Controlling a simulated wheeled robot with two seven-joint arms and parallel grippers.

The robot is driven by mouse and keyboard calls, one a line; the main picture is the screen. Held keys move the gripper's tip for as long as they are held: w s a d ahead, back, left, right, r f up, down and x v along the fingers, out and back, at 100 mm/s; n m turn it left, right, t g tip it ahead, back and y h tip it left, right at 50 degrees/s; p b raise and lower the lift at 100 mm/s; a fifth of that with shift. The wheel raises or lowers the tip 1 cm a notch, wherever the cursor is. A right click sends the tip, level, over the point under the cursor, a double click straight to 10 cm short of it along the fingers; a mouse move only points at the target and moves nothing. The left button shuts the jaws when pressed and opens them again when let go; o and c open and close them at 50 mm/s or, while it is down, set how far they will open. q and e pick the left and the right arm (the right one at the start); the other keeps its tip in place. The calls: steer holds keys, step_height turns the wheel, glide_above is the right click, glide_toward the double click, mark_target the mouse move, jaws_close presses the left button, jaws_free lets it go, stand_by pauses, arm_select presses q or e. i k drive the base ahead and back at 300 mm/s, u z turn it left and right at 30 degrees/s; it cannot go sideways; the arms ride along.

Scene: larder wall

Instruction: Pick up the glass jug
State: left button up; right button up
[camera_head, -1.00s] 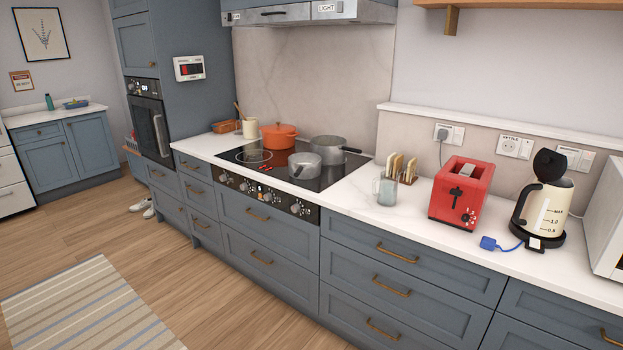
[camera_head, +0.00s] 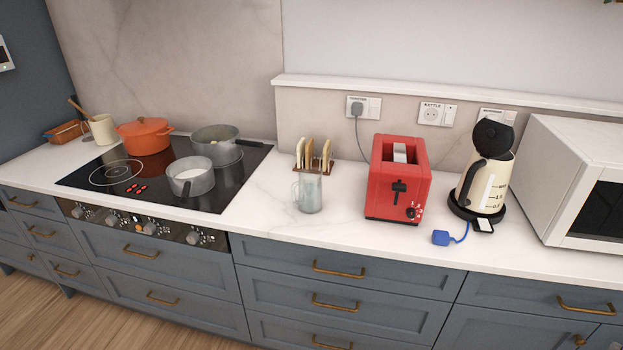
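The glass jug (camera_head: 311,194) stands upright on the white worktop, between the hob and the red toaster. It is clear, bluish-grey glass, and its handle is on the left side. A rack with slices of toast stands just behind it and shows partly past its rim. Neither of my grippers is in view.
The red toaster (camera_head: 397,180) is right of the jug, then the cream kettle (camera_head: 486,185) with its lid up, a blue plug (camera_head: 441,238) and a white microwave (camera_head: 567,180). The toast rack (camera_head: 326,168) is close behind. A small saucepan (camera_head: 190,180) sits on the hob (camera_head: 230,190). Worktop (camera_head: 262,210) left of the jug is clear.

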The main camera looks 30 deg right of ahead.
mark_target(310, 184)
steer(key=z, duration=0.85)
steer(key=i, duration=0.9)
steer(key=z, duration=1)
